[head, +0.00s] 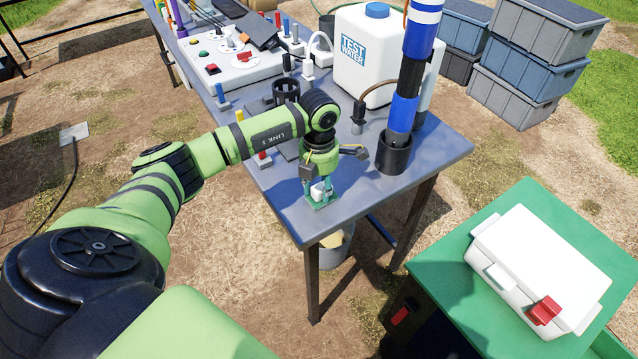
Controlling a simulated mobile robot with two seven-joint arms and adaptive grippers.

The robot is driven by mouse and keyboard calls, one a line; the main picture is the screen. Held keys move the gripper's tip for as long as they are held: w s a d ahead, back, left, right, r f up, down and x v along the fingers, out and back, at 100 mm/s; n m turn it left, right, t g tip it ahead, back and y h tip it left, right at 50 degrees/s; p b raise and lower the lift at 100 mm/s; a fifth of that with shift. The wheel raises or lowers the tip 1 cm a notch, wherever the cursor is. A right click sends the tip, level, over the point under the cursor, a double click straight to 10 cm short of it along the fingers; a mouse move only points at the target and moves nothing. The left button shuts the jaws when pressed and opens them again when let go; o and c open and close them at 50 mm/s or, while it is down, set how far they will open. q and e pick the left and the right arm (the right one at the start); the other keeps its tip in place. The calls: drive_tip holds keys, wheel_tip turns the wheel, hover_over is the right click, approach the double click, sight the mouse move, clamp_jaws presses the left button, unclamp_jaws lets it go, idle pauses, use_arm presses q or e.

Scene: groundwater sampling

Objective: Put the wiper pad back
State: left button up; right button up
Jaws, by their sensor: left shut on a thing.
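My left gripper (321,182) points down over the near corner of the blue-grey table (430,155). It is shut on a small white thing (318,191), probably the wiper pad, though the fingers partly cover it. The white thing is at a small green holder (321,203) by the table's near edge. I cannot tell whether it rests in the holder or is just above it. My right gripper does not show.
A dark cup (394,155) with a blue-and-white banded tube stands right of my gripper. Behind are a white water container (368,55) and a control box (228,62). A white cooler (540,262) sits on a green stand at right. A bucket (336,250) is below the table.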

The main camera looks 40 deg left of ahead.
sight(319, 184)
use_arm(q)
drive_tip(key=o, duration=1)
drive_tip(key=shift+r, duration=0.1)
drive_tip(key=shift+r+b, duration=1.55)
drive_tip(key=shift+r, duration=4.45)
